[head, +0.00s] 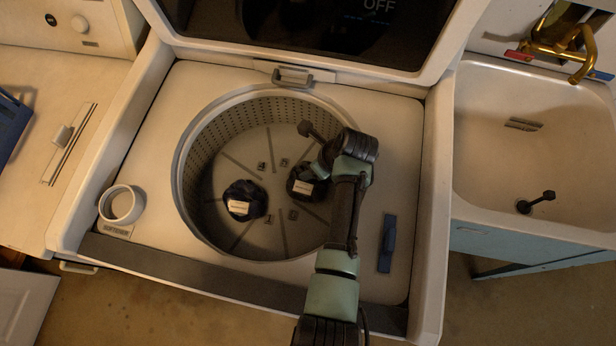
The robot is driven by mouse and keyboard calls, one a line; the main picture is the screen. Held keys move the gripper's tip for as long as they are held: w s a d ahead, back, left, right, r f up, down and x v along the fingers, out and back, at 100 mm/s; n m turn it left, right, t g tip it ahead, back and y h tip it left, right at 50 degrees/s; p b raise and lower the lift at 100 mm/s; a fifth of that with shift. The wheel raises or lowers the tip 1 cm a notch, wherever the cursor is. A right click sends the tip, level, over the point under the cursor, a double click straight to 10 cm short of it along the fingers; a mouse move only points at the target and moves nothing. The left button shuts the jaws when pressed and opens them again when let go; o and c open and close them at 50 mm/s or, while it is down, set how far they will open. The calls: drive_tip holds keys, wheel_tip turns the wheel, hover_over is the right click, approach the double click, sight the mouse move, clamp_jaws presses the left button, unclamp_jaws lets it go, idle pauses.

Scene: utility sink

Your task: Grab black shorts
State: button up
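Two dark cloth bundles with white labels lie on the floor of the open washer drum (225,130). The left bundle (259,195) looks navy or black. The right bundle (296,188) looks black and is partly covered by my arm. I cannot tell for certain which of them is the black shorts. My gripper (318,168) reaches down into the right side of the drum, just above or at the right bundle. Its fingertips are dark and small here, so I cannot tell whether they are open, shut or touching the cloth.
The drum's rim surrounds my gripper, and the raised lid (330,35) stands behind. A white cup-like dispenser (121,204) is at the left corner of the washer top. A blue object (387,243) lies at right. A sink (535,150) with a brass faucet (562,50) adjoins.

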clamp_jaws()
idle(0.3)
idle(1.1)
